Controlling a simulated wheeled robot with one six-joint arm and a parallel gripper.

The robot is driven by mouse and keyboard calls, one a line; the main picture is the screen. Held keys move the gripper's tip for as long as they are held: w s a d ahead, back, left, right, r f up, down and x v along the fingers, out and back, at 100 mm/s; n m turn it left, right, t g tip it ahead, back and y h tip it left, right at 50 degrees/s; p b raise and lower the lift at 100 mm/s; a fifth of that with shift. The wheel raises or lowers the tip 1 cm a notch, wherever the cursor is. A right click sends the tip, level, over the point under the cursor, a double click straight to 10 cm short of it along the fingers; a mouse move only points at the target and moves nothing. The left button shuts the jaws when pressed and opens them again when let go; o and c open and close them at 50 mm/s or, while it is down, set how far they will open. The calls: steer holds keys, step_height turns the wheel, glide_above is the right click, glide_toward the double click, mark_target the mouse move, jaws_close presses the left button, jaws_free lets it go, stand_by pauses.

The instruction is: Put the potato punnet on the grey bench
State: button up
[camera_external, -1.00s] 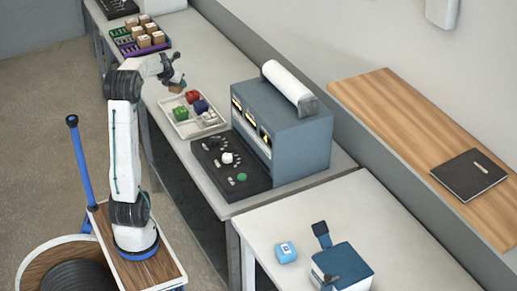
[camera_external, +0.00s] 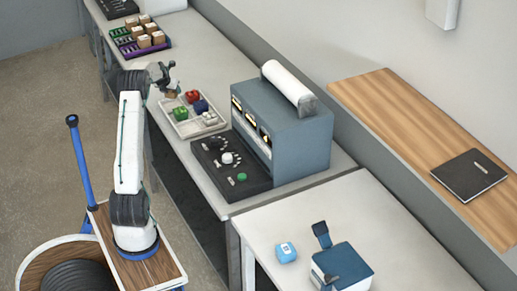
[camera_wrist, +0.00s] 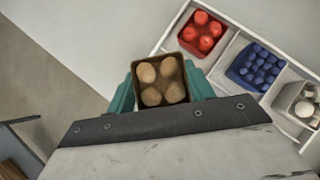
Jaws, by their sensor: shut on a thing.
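The potato punnet (camera_wrist: 160,81), a small brown square tub with round tan potatoes, is held upright between the teal fingers of my gripper (camera_wrist: 160,100) in the wrist view. In the external view my gripper (camera_external: 170,88) and the brown punnet (camera_external: 171,95) are small, and the punnet appears raised beside the tray's far left corner. The long grey bench (camera_external: 205,65) runs below; its bare top (camera_wrist: 95,35) also shows at the upper left of the wrist view. The exact gap between punnet and bench cannot be told.
A white divided tray (camera_wrist: 228,53) holds red (camera_external: 192,96), blue (camera_external: 201,107), green (camera_external: 180,113) and white-filled punnets (camera_external: 210,118). A blue-grey machine (camera_external: 285,130) and a black panel (camera_external: 232,180) stand nearer. A purple crate (camera_external: 146,50) with boxes is farther back.

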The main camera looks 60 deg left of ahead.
mark_target(169, 97)
steer(key=shift+f, duration=2.75)
steer(key=shift+f, duration=0.35)
steer(key=o, duration=1.2)
steer(key=v, duration=0.7)
steer(key=o, duration=0.5)
steer(key=shift+s+d+r, duration=0.1)
steer(key=shift+d+r, duration=0.05)
steer(key=shift+r, duration=0.1)
steer(key=shift+s+r, duration=0.1)
